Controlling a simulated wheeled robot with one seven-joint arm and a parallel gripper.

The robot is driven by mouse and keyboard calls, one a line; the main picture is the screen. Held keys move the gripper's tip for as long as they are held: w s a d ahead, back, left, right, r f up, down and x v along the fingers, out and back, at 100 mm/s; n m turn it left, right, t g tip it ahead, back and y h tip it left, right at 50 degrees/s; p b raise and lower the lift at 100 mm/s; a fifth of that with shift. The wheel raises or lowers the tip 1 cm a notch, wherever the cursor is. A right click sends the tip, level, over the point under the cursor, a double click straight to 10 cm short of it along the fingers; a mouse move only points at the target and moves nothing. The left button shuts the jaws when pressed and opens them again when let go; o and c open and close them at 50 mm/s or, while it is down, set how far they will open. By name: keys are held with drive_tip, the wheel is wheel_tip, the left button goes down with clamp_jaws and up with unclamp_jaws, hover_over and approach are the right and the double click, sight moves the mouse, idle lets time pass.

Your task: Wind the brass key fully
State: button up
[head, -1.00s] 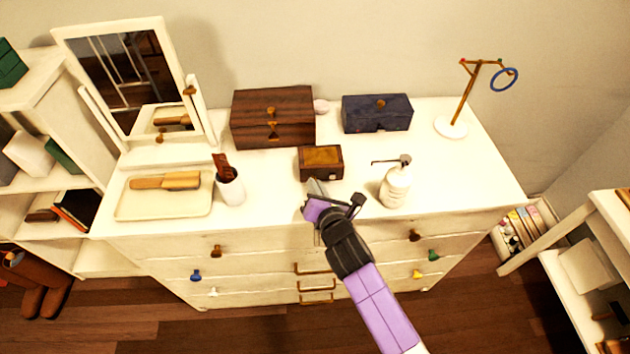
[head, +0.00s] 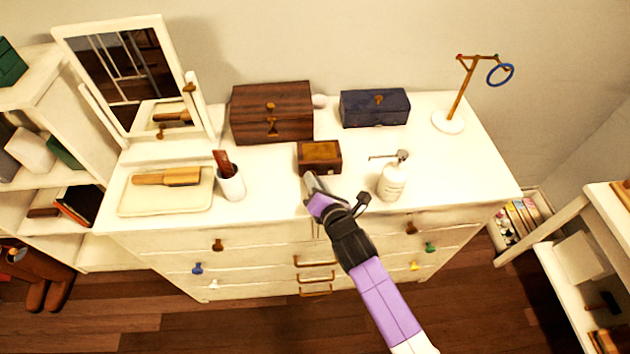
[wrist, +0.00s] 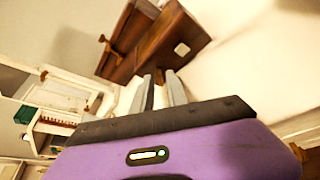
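A small dark wooden box (head: 319,158) with a brass-coloured top panel stands mid-dresser. It also shows in the wrist view (wrist: 172,42), with a pale square plate on one side. I cannot make out a brass key on it in either view. My gripper (head: 309,179) is just in front of the box, near its lower left corner. In the wrist view my gripper (wrist: 160,78) has its two grey fingers a little apart, nothing between them, pointing toward the box. I cannot tell whether the tips touch it.
A white pump bottle (head: 392,182) stands right of my gripper. A cup with a comb (head: 230,184) and a tray (head: 150,203) with a brush are to the left. A larger wooden chest (head: 270,112) and a blue box (head: 374,109) stand behind.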

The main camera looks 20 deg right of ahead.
drive_tip(key=shift+o, duration=0.2)
drive_tip(key=shift+v, duration=3.95)
